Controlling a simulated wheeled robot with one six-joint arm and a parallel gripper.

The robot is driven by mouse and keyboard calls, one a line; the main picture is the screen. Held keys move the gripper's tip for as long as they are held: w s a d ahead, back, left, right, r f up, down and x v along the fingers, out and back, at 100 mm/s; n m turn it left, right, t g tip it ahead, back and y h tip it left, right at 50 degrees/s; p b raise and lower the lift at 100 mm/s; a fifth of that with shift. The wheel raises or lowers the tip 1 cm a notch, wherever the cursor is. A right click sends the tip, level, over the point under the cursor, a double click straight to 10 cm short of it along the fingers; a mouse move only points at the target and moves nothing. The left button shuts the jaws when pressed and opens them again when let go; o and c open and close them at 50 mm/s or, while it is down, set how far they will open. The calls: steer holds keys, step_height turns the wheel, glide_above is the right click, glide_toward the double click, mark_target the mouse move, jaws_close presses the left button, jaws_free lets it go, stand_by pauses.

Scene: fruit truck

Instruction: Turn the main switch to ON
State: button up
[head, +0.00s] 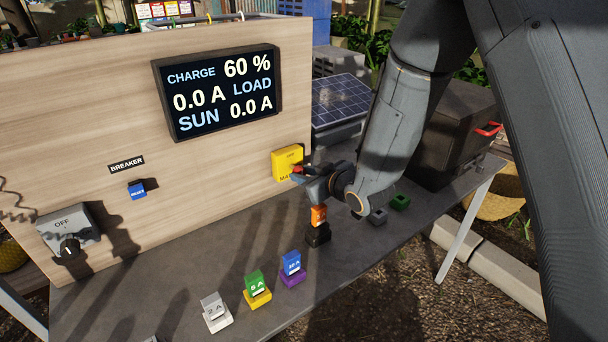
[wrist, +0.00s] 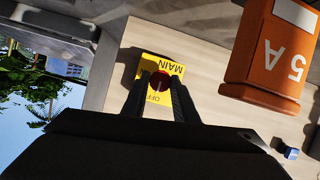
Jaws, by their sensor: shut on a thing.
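The main switch (head: 287,163) is a yellow box on the wooden panel, marked OFF at its top and MAIN below. In the wrist view the yellow plate (wrist: 152,69) carries a round red knob (wrist: 160,81). My gripper (head: 298,170) reaches the switch from the right, and in the wrist view its two dark fingers (wrist: 160,90) are closed around the red knob. The fingers hide part of the knob and some of the lettering, so the knob's exact angle is hard to tell.
An orange 5 A fuse (wrist: 268,55) looms close in the wrist view and stands in a black holder (head: 317,235) under my gripper. Several coloured fuses and holders line the grey table (head: 150,290). A display (head: 218,92) reads CHARGE 60 %, LOAD 0.0 A, SUN 0.0 A.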

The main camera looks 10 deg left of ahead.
steer(key=shift+w+d+f+m+g+y, duration=0.15)
steer(key=shift+m+g+y, duration=0.75)
steer(key=shift+m, duration=1.3)
steer(key=shift+w+f+m+g+y, duration=0.1)
steer(key=shift+m+g+y, duration=0.25)
steer(key=shift+m+y, duration=1.45)
steer(key=shift+w+d+f+m+g+y, duration=0.15)
steer(key=shift+m+g+y, duration=0.55)
steer(key=shift+m, duration=1.9)
steer(key=o, duration=1.1)
steer(key=shift+c, duration=0.2)
steer(key=shift+s, duration=0.1)
steer(key=b+v, duration=0.2)
steer(key=v, duration=0.5)
steer(key=shift+d, duration=0.3)
